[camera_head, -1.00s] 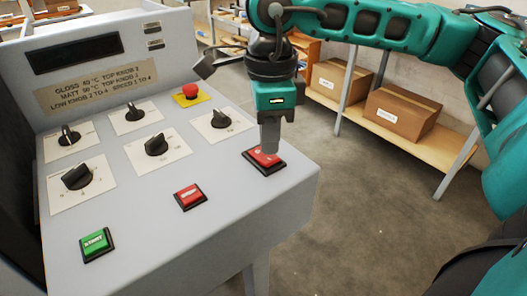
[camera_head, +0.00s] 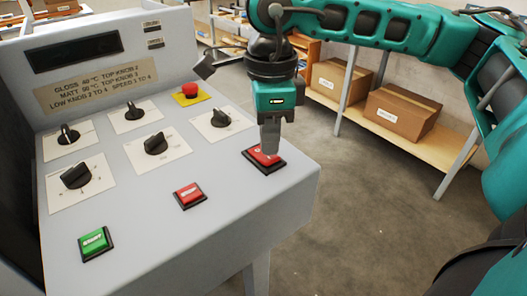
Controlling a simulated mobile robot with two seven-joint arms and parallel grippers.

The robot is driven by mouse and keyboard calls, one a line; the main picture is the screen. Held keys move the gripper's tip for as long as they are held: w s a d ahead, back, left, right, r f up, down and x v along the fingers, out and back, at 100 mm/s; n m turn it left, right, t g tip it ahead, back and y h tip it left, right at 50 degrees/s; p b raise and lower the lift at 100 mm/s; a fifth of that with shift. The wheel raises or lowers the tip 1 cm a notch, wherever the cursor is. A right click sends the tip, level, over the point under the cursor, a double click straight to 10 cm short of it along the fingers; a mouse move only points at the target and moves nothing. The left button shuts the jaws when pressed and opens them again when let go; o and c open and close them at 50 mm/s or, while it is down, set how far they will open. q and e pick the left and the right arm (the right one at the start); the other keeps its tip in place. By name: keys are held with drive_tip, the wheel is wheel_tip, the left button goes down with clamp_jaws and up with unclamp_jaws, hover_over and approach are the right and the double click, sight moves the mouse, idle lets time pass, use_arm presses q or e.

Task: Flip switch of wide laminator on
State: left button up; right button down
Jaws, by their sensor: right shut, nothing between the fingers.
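The laminator's grey control panel (camera_head: 222,222) fills the left and middle of the head view. A red rocker switch (camera_head: 262,157) in a black frame sits near its right edge. My right gripper (camera_head: 269,150) points down at the switch, shut and empty, with its fingertips at the switch's upper right part. They look to be touching it, but contact is hard to tell. The fingers hide part of the switch. My left gripper is not in view.
The panel also bears several black knobs (camera_head: 155,144), a red emergency button (camera_head: 190,90), a red button (camera_head: 189,195) and a green button (camera_head: 95,243). A shelf with cardboard boxes (camera_head: 402,112) stands behind on the right. Bare floor lies right of the panel.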

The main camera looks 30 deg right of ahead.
sight(270, 158)
drive_tip(key=shift+f+b, duration=0.75)
drive_tip(key=shift+f, duration=0.15)
drive_tip(key=shift+r, duration=0.1)
drive_tip(key=shift+r+p, duration=2.25)
drive_tip(key=shift+r, duration=1.25)
